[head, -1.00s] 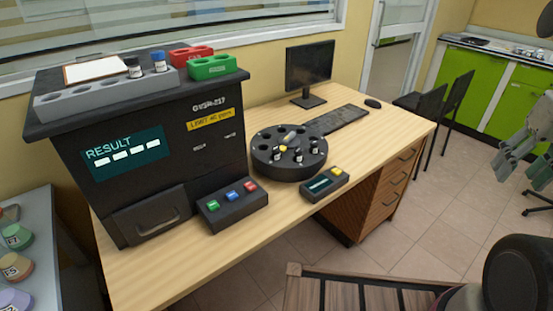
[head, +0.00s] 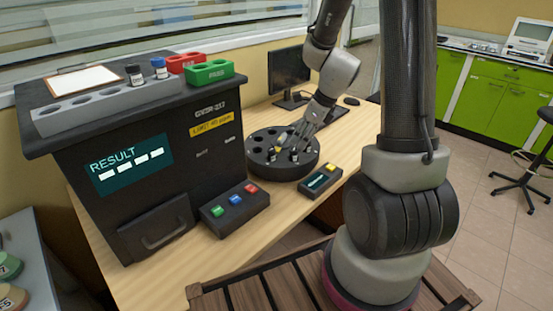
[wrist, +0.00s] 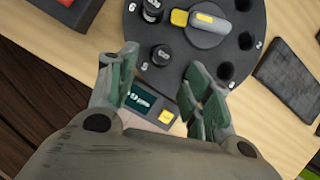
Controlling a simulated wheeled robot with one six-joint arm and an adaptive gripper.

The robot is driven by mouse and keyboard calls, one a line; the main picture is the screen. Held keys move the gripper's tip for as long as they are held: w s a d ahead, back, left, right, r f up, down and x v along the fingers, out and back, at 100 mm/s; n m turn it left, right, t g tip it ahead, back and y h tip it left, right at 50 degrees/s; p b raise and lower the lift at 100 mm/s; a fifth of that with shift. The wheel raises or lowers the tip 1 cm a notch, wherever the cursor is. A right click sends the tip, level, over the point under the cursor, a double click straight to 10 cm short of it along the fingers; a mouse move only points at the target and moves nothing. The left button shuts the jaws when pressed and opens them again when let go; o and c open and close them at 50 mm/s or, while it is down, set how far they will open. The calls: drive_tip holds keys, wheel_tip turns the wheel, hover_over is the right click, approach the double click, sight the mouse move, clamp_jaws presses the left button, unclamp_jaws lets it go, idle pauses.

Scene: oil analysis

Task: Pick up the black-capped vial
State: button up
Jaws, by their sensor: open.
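A round black carousel (head: 312,170) stands on the desk; it also shows in the wrist view (wrist: 232,75). Two black-capped vials stand in it, one nearer (wrist: 160,55) and one farther (wrist: 152,10) in the wrist view. Another black-capped vial (head: 134,76) stands in the grey rack on the analyser. My gripper (wrist: 165,88) is open and empty over the carousel's near side. In the wrist view the nearer vial appears just beyond the fingertips, between their lines. In the head view my gripper (head: 302,140) partly hides the carousel.
A grey-and-yellow piece (wrist: 208,28) sits at the carousel's middle. A small display box (head: 320,182) and a button box (head: 235,207) stand in front. The black analyser (head: 160,170) is left, with a blue-capped vial (head: 159,69) on top. A monitor (head: 285,70) stands behind.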

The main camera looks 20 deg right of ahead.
sight(294, 149)
drive_tip(key=shift+w+a+f+m, duration=0.1)
drive_tip(key=shift+w+f+m, duration=0.15)
drive_tip(key=shift+f+m, duration=0.4)
drive_tip(key=x, duration=0.6)
drive_tip(key=shift+w+a, duration=0.1)
drive_tip(key=shift+w, duration=0.3)
drive_tip(key=c, duration=1.1)
